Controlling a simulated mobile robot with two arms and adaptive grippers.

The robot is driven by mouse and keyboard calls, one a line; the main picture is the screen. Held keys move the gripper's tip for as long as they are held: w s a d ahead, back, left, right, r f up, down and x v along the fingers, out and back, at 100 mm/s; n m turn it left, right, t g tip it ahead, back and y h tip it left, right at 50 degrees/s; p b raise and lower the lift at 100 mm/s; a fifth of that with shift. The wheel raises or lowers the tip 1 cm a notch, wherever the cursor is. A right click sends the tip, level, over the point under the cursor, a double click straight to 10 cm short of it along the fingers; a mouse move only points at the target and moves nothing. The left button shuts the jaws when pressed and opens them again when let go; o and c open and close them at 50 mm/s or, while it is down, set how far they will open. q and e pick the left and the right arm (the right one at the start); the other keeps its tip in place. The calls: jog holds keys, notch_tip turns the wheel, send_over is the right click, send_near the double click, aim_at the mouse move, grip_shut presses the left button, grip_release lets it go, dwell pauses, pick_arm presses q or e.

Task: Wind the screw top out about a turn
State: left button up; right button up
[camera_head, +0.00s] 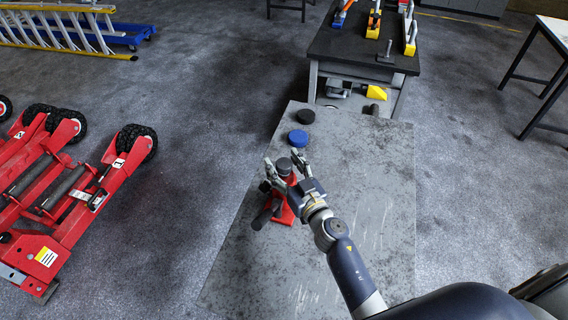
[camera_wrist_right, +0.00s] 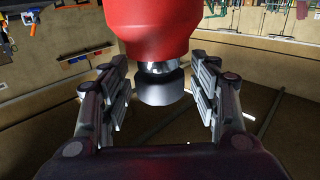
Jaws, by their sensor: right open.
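The red jack (camera_head: 284,213) stands on the grey tabletop with its dark grey screw top (camera_head: 284,165) uppermost. In the right wrist view the red body (camera_wrist_right: 155,28) fills the top middle, and the grey screw top (camera_wrist_right: 164,88) sticks out of it on a short shiny neck. My right gripper (camera_head: 285,166) reaches in from the lower right and is open. Its fingers (camera_wrist_right: 161,84) stand on either side of the screw top, with a visible gap on each side in the wrist view. My left gripper is not in view.
A blue round piece (camera_head: 298,138) and a black round piece (camera_head: 305,116) lie on the tabletop (camera_head: 385,170) behind the jack. A dark workbench (camera_head: 345,45) with clamps adjoins beyond. Red trolley jacks (camera_head: 70,195) stand on the floor at left. The table's right side is clear.

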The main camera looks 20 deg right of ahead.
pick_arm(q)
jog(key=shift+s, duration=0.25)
pick_arm(e)
jog(key=shift+c, duration=0.3)
jog(key=c, duration=1)
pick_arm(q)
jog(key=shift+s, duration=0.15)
pick_arm(e)
jog(key=shift+c, duration=0.2)
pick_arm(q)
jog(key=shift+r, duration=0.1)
